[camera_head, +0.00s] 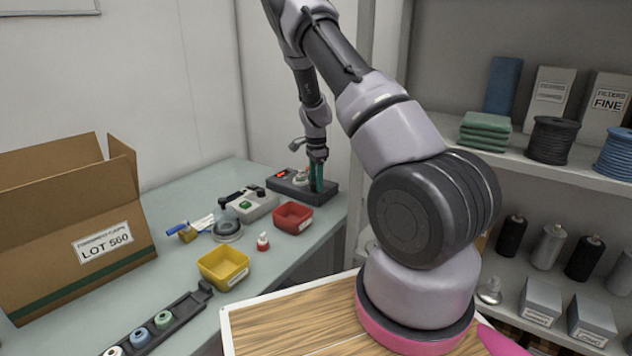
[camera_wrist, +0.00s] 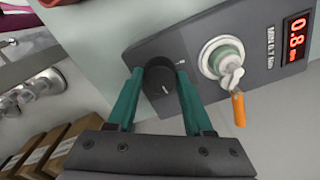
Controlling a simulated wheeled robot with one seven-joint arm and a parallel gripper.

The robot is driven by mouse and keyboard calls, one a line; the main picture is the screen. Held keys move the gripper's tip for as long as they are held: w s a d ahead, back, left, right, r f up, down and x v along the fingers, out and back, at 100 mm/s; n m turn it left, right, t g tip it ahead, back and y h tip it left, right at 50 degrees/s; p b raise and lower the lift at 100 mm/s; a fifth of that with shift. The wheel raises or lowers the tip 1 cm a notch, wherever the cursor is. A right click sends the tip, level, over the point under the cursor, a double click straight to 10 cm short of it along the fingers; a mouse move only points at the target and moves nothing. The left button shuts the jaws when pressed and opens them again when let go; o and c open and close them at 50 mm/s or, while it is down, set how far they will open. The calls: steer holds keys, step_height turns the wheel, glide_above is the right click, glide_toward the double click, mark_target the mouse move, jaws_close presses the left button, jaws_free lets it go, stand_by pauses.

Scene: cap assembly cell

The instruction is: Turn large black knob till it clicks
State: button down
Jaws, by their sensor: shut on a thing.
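The large black knob (camera_wrist: 160,82) sits on the dark grey box and has a white pointer line on its face. My gripper (camera_wrist: 158,74) has its two teal fingers on either side of the knob, shut on it. The box (camera_head: 290,187) also shows in the head view at the far end of the bench, with my gripper (camera_head: 317,178) over its right part. The knob is hidden there. A red display (camera_wrist: 297,40) on the box reads 0.8, beside a label reading MIN 0.7 NM.
A pale green and white round fitting (camera_wrist: 222,57) with an orange tag (camera_wrist: 239,109) is near the knob. A red bin (camera_head: 293,218), a yellow bin (camera_head: 223,267) and a grey device (camera_head: 250,206) stand on the bench. A cardboard box (camera_head: 60,225) is at left, shelves at right.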

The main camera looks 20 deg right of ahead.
steer(key=m, duration=0.3)
steer(key=shift+m, duration=2.2)
steer(key=shift+c, duration=1.4)
jaws_free()
steer(key=shift+r, duration=0.15)
step_height(320, 180, up, 11)
steer(key=shift+f, duration=0.2)
